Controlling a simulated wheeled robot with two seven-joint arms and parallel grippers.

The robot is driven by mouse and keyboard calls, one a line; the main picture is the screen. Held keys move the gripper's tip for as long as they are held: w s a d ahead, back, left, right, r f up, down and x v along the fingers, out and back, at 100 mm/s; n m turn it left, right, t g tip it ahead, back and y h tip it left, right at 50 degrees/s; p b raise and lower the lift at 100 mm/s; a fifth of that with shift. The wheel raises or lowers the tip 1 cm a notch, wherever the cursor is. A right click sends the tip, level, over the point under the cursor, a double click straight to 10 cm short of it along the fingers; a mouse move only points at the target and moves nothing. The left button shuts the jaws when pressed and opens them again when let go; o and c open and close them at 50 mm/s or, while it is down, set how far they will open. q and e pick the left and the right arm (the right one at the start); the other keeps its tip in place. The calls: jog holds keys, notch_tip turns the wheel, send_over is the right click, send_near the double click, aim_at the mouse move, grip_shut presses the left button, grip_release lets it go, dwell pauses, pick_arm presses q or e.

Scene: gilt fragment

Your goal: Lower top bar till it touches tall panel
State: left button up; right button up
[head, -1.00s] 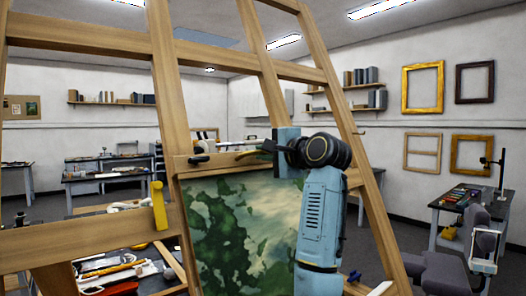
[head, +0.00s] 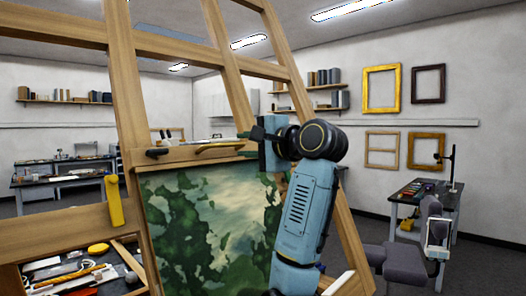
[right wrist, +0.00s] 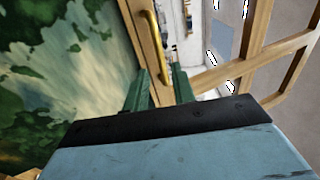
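The top bar (head: 180,159) is a wooden crosspiece on the easel, with a brass handle (head: 220,148) and a black knob (head: 157,152). The tall panel (head: 205,225), painted in greens and cream, stands just below it; I cannot tell whether the two touch. My right gripper (head: 244,145) is at the right end of the handle. In the right wrist view its green fingers (right wrist: 159,90) are apart, with nothing clearly gripped between them. The brass handle (right wrist: 154,42) lies just ahead of the fingertips. My left gripper is out of view.
The easel's slanted posts (head: 133,110) and upper rail (head: 175,50) frame the space around my right arm. A yellow clamp-like piece (head: 114,200) is on the lower left rail. A tray of tools (head: 75,270) sits at lower left. A grey chair (head: 415,262) stands at right.

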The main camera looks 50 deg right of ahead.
jog(key=s, duration=0.2)
jog(key=s+b, duration=0.1)
jog(key=s, duration=0.2)
jog(key=shift+s+r, duration=0.2)
jog(key=shift+s, duration=0.15)
